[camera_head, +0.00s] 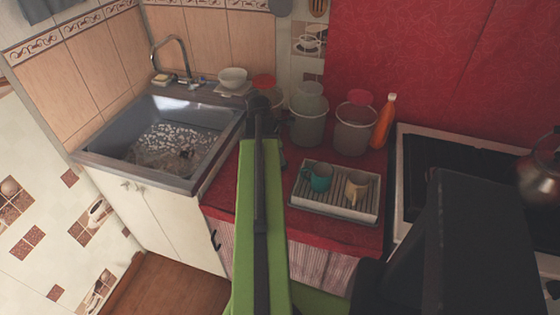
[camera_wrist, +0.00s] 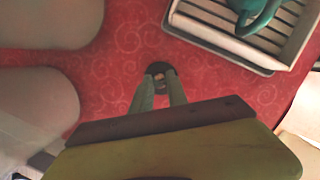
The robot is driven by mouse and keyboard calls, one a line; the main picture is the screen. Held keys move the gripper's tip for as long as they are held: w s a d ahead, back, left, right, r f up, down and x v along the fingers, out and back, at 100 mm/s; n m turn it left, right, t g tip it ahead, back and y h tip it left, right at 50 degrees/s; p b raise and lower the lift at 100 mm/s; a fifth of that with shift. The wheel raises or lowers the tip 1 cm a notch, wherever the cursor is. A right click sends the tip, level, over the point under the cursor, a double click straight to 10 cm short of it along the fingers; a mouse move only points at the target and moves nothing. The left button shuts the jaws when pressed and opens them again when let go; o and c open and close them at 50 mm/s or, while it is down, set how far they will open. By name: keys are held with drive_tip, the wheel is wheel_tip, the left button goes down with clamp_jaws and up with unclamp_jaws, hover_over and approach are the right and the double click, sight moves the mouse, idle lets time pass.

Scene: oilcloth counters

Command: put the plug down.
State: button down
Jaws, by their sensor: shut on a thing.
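The plug (camera_wrist: 161,67) is a small dark disc with a paler middle, seen in the wrist view between the fingertips. My gripper (camera_wrist: 159,80) is shut on it, above the red patterned oilcloth counter (camera_wrist: 125,45). I cannot tell whether the plug touches the cloth. In the head view my green arm hides the plug and most of the gripper.
A ribbed white tray (camera_head: 335,209) with a teal cup (camera_head: 318,178) and a tan cup (camera_head: 356,188) stands to the right. Grey containers (camera_head: 308,122) stand behind, with an orange bottle (camera_head: 384,122). The sink (camera_head: 90,153) is left, the stove (camera_head: 400,135) right. Bare cloth surrounds the plug.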

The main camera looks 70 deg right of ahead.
drive_tip(key=shift+w+a+r, duration=0.1)
drive_tip(key=shift+f, duration=0.2)
drive_tip(key=c, duration=1.3)
unclamp_jaws()
drive_tip(key=shift+r, duration=0.1)
drive_tip(key=shift+r+p, duration=0.55)
drive_tip(key=shift+r, duration=0.05)
drive_tip(key=p+v, duration=1)
drive_tip(key=v, duration=0.1)
drive_tip(key=shift+p, duration=0.35)
drive_tip(key=shift+w+a, duration=0.1)
